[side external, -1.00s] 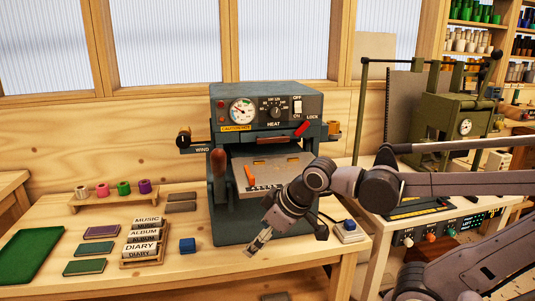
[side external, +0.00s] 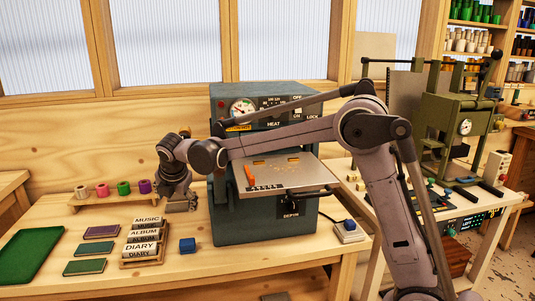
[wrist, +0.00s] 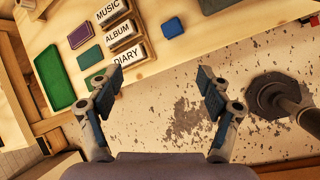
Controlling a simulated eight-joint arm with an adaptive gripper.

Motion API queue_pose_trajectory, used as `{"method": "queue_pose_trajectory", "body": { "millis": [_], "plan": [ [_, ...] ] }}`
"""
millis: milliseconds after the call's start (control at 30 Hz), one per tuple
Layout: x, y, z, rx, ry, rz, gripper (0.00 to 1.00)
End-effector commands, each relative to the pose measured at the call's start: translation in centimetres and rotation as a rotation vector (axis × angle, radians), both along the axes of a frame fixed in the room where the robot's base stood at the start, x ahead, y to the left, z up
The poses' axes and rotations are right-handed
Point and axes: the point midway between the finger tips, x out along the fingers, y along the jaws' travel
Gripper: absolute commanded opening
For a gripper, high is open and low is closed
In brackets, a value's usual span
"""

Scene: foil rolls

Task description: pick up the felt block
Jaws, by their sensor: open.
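A small blue block (side external: 187,246), which looks like the felt block, sits on the wooden table in front of the press in the side view. It also shows near the top of the wrist view (wrist: 172,27). My gripper (side external: 182,207) hangs to the left of the press, above the blue block in the picture. In the wrist view my gripper (wrist: 161,77) has its fingers wide apart with nothing between them. The block is beyond the fingertips, not between them.
A rack of label blocks (side external: 142,241) stands left of the blue block. Green and purple pads (side external: 85,267) and a green tray (side external: 31,256) lie further left. The heat press (side external: 290,215) is on the right. Spools (side external: 124,188) stand behind.

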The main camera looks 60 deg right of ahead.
Motion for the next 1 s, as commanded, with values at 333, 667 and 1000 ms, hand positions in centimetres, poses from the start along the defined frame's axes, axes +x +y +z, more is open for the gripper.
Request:
{"method": "queue_pose_trajectory", "body": {
  "millis": [333, 667, 1000],
  "plan": [
    [5.1, -4.2, -11.5, -0.119, 0.239, 0.298, 0.78],
    [6.1, -5.7, -16.2, -0.146, 0.314, 0.413, 0.78],
    [7.3, -6.9, -20.2, -0.145, 0.312, 0.411, 0.78]
  ]
}}
